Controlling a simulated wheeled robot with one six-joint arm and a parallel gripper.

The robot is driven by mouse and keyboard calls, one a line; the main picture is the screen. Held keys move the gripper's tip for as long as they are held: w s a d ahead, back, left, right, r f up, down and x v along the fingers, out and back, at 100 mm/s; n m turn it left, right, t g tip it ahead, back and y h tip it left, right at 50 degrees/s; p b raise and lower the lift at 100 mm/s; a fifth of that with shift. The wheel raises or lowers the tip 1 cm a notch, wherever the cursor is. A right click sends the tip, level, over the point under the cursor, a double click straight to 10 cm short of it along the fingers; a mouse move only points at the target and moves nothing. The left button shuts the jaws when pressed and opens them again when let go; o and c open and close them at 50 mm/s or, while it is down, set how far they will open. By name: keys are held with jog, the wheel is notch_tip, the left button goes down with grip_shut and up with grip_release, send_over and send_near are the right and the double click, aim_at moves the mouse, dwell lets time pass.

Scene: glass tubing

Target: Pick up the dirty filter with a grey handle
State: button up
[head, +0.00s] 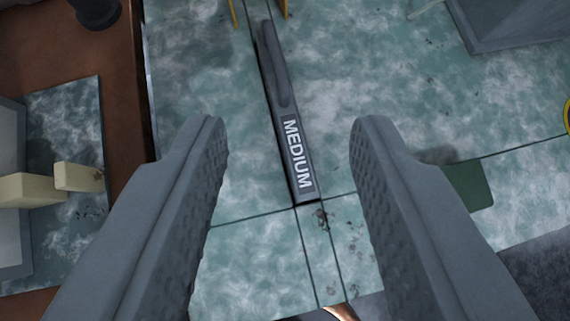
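A long grey bar marked "MEDIUM" (296,160) with a raised grey handle (277,70) lies lengthwise on the worn green-and-white surface, straight ahead in the head view. No part that is clearly a dirty filter shows; only this grey top is visible. My gripper (286,130) is open and empty. Its two ridged grey fingers stand to the left and right of the bar in the picture, apart from it. I cannot tell how far above the bar they are.
A grey box-like object (515,22) stands at the upper right. A dark green flat piece (469,187) lies right of the right finger. Cream blocks (35,190) sit at the left, and a dark round object (97,10) at the upper left. Surface around the bar is mostly clear.

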aim_at(284, 83)
jog(key=w+f+g, duration=0.3)
jog(key=w+g, duration=0.7)
jog(key=w, duration=0.3)
notch_tip(284, 83, down, 17)
jog(key=shift+f, duration=0.2)
grip_shut()
dwell(0.4)
